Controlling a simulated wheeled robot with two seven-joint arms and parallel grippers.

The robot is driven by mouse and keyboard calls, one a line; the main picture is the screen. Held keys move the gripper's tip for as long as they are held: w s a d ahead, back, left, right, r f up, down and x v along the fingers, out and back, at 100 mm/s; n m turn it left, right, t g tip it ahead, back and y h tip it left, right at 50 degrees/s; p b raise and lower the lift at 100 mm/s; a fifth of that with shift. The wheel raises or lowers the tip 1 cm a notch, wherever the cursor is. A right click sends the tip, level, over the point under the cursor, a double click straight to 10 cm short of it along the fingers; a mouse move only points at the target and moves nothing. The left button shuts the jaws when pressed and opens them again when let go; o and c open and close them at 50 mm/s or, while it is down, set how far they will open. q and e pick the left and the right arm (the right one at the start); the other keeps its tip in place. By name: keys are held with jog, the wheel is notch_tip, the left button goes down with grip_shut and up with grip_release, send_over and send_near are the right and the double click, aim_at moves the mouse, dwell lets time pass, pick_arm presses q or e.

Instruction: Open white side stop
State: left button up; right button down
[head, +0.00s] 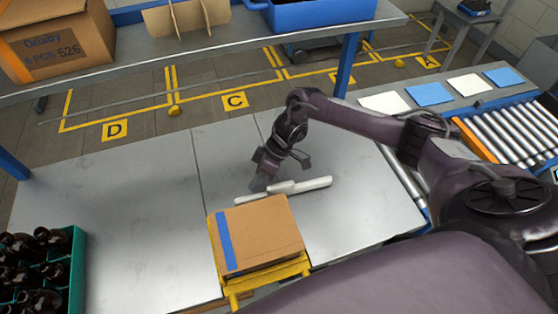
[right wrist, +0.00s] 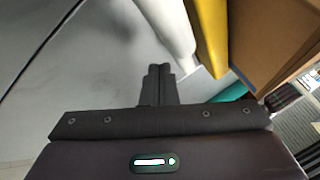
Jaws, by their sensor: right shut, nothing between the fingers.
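The white side stop (head: 314,183) is a white bar lying along the far side of the cardboard box (head: 262,235), with a shorter white piece at its left. The box has a blue stripe and rests on a yellow frame (head: 262,281). My right gripper (head: 259,184) points down at the stop's left end, above the steel table. In the right wrist view its fingers (right wrist: 160,72) are shut with nothing between them. The white stop (right wrist: 165,35) is just ahead of them; I cannot tell if they touch it. My left gripper is not in view.
A green crate of amber bottles (head: 77,262) stands at the left. A roller conveyor (head: 515,135) is at the right, with white and blue pads behind it. A shelf (head: 190,50) with a carton and a blue bin crosses the back.

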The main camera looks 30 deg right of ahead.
jog(key=shift+s+a, duration=0.2)
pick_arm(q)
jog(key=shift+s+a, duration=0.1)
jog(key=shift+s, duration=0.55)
